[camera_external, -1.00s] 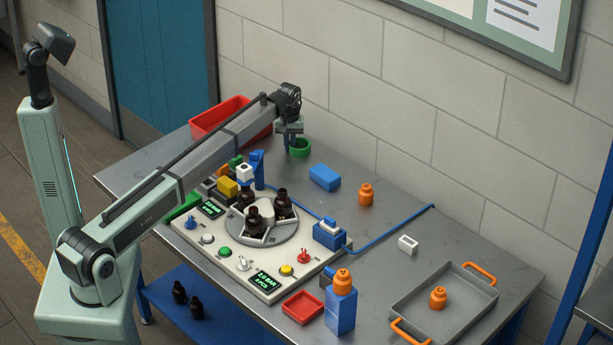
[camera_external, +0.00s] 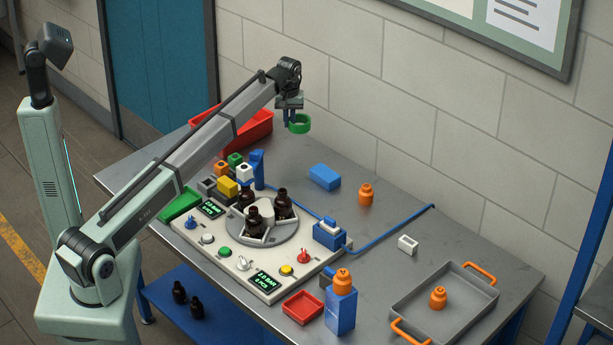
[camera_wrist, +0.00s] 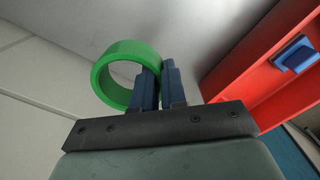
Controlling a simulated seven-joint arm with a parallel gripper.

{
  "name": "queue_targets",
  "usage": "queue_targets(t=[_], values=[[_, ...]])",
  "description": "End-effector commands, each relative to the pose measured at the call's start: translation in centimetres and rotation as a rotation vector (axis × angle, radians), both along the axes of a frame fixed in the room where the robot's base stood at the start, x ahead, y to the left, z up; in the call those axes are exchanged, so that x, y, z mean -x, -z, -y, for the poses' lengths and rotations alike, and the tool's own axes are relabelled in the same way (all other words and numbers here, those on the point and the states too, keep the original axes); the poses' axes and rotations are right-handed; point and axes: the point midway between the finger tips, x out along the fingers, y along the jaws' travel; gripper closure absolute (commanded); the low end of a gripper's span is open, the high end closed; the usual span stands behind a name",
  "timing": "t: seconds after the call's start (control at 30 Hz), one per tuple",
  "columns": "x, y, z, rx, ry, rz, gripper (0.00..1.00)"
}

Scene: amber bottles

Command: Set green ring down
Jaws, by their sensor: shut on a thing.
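The green ring (camera_external: 299,124) is held above the far part of the grey table in the external view. My gripper (camera_external: 290,121) is shut on the ring's wall, and the ring hangs out to the right of the fingers. In the wrist view the ring (camera_wrist: 98,82) shows its open middle, with one blue finger inside it and the other outside at its right side. The gripper's fingertips (camera_wrist: 160,68) hide part of the ring's wall there.
A red bin (camera_external: 258,134) stands behind my arm at the back left. A blue block (camera_external: 324,177) and an orange bottle (camera_external: 366,194) stand to the right. The control panel with dark bottles (camera_external: 254,221) is in front. Bare table (camera_external: 290,172) lies below the ring.

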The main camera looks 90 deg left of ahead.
Motion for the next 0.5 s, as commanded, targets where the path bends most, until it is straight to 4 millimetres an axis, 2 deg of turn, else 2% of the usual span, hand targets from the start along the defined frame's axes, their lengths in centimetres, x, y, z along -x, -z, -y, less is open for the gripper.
queue_targets(t=[0.17, 0.27, 0.37, 0.5], values=[[-1.2, -0.1, 0.9, 0.0, 0.017, 0.0, 1.0], [-3.3, -0.1, 2.6, 0.0, 0.046, 0.0, 1.0], [-6.3, -0.2, 5.0, -0.001, 0.088, 0.001, 1.0], [-10.5, -0.4, 9.5, -0.002, 0.156, 0.002, 1.0]])
